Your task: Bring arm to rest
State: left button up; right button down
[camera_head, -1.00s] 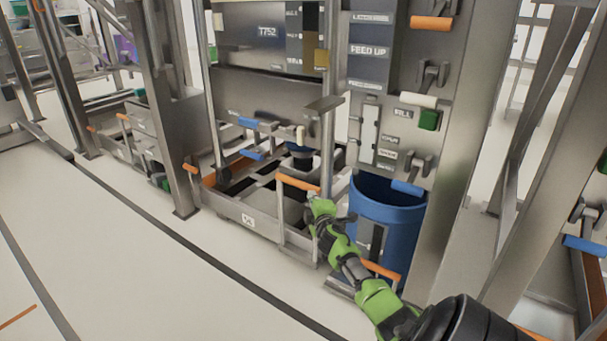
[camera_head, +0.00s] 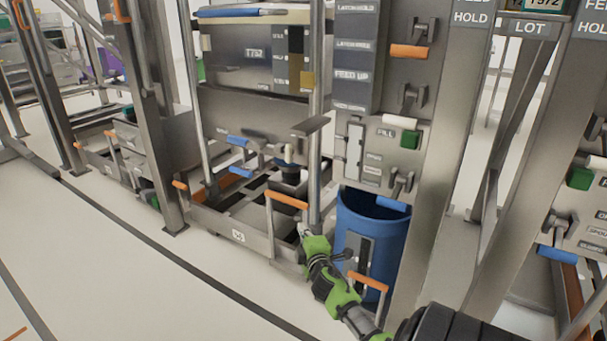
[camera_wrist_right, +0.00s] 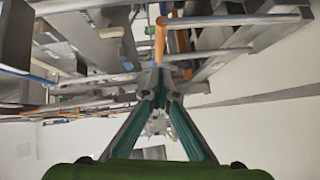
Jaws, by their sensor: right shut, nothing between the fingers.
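My right arm, green and black, comes in from the lower right in the head view. Its gripper (camera_head: 303,229) is in front of the metal cart, close below the cart's orange handle (camera_head: 287,200). In the right wrist view the two fingers of the right gripper (camera_wrist_right: 158,84) meet at their tips, and nothing is between them. The orange handle (camera_wrist_right: 160,40) shows just beyond the tips there, apart from them as far as I can tell. My left gripper is not in view.
A blue bin (camera_head: 368,245) stands right beside the right arm. The low metal cart (camera_head: 237,238) sits under the machine frame. A steel post (camera_head: 440,150) and panels with levers rise at the right. The pale floor (camera_head: 110,265) at the left is clear.

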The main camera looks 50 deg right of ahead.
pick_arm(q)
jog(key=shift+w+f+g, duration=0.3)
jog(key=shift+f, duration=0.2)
